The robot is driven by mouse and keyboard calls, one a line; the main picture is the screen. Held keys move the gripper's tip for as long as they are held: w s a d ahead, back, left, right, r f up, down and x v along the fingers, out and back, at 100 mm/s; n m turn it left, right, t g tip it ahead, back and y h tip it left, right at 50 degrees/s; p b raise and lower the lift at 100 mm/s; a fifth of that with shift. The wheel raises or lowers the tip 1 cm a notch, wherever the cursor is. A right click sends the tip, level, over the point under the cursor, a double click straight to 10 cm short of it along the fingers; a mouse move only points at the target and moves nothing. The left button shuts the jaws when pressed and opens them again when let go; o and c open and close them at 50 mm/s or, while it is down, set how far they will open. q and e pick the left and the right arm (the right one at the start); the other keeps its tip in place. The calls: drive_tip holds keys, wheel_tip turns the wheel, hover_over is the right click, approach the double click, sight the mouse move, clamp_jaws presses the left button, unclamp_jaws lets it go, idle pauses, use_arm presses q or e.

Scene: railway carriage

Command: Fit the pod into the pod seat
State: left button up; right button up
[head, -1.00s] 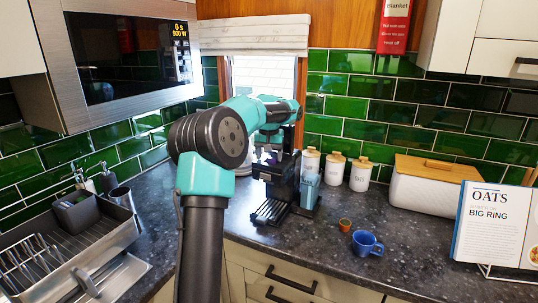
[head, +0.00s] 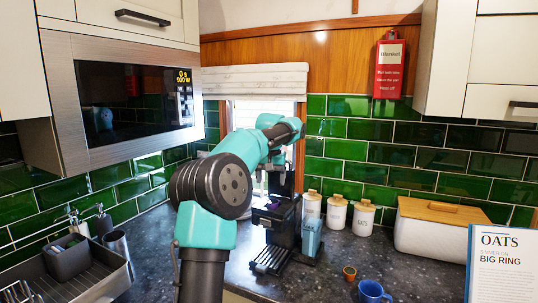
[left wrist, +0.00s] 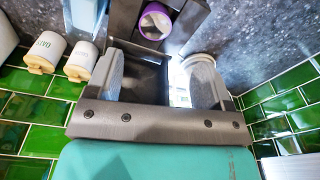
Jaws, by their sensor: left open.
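A dark coffee machine (head: 286,225) stands on the counter below the window. In the left wrist view a purple ring (left wrist: 155,22) with a pale inside sits in the dark machine body, and it looks like the pod seat. A small orange-brown cup-like piece (head: 349,272) stands on the counter right of the machine, perhaps the pod. My left gripper (left wrist: 155,72) is open above the machine, its two fingers apart. A dark panel shows between the fingers, and I cannot tell whether they touch it. My right gripper is out of view.
A blue mug (head: 372,292) stands close to the orange-brown piece. A light-blue container (head: 311,237) is at the machine's right side. White canisters (head: 336,215) and a bread bin (head: 430,228) line the back. A dish rack (head: 80,275) is at left.

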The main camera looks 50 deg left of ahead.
use_arm(q)
wheel_tip(320, 180, up, 9)
drive_tip(key=s, duration=0.1)
drive_tip(key=shift+s+d, duration=0.2)
drive_tip(key=shift+d, duration=0.05)
idle(0.7)
